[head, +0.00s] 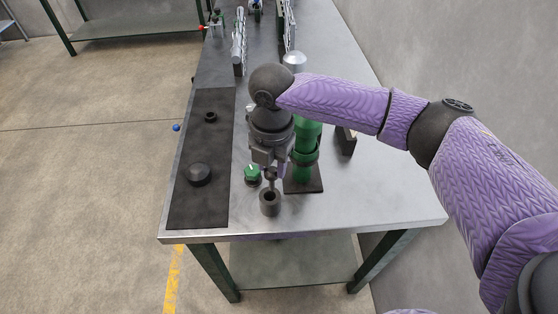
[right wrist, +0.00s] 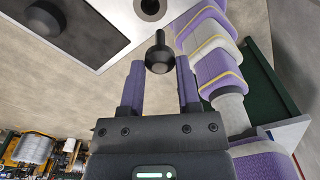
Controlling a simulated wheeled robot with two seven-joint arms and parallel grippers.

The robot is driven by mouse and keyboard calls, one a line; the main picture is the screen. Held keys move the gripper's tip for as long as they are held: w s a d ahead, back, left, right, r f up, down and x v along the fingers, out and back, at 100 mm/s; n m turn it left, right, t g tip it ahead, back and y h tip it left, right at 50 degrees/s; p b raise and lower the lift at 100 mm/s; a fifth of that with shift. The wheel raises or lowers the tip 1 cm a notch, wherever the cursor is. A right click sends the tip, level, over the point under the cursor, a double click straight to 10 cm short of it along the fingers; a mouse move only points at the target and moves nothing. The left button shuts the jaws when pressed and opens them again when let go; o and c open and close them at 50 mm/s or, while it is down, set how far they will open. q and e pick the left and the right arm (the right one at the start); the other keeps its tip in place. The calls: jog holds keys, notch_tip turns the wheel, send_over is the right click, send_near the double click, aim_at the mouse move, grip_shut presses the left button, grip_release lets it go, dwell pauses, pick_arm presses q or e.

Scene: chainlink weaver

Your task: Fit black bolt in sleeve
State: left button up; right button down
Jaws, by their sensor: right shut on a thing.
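My right gripper (head: 268,171) points down over the near part of the steel table and is shut on a black bolt (head: 269,176). In the right wrist view the bolt (right wrist: 158,57), with a round head and a thin shank, sits between the two fingertips (right wrist: 160,65). The dark sleeve (head: 269,204) stands upright on the table just below the gripper, its round opening facing up. The sleeve's opening also shows at the top of the right wrist view (right wrist: 150,7). The bolt appears above the sleeve; the exact gap is hard to tell. My left gripper is not in view.
A green-capped part (head: 252,173) stands close left of the gripper. A green cylinder on a dark stand (head: 306,145) is close right. A black mat (head: 211,212) at the left holds a black dome (head: 198,174) and a small ring (head: 211,116). The table's front right is clear.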

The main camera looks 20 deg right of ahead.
jog(key=n, duration=0.3)
jog(key=w+n+p, duration=0.1)
jog(key=n, duration=0.2)
jog(key=shift+a+r, duration=0.1)
jog(key=shift+r, duration=0.1)
jog(key=f+n+b, duration=0.1)
jog(key=f+b, duration=0.2)
jog(key=f+n+b, duration=0.2)
jog(key=f, duration=0.2)
jog(key=f+n+b, duration=0.1)
jog(key=f+b, duration=0.2)
jog(key=shift+w+f+n+b, duration=0.15)
jog(key=shift+w+n+b, duration=0.15)
jog(key=shift+w+b, duration=0.05)
jog(key=shift+c, duration=1.2)
grip_release()
notch_tip(320, 180, up, 10)
jog(key=p, duration=0.2)
jog(key=shift+p, duration=0.4)
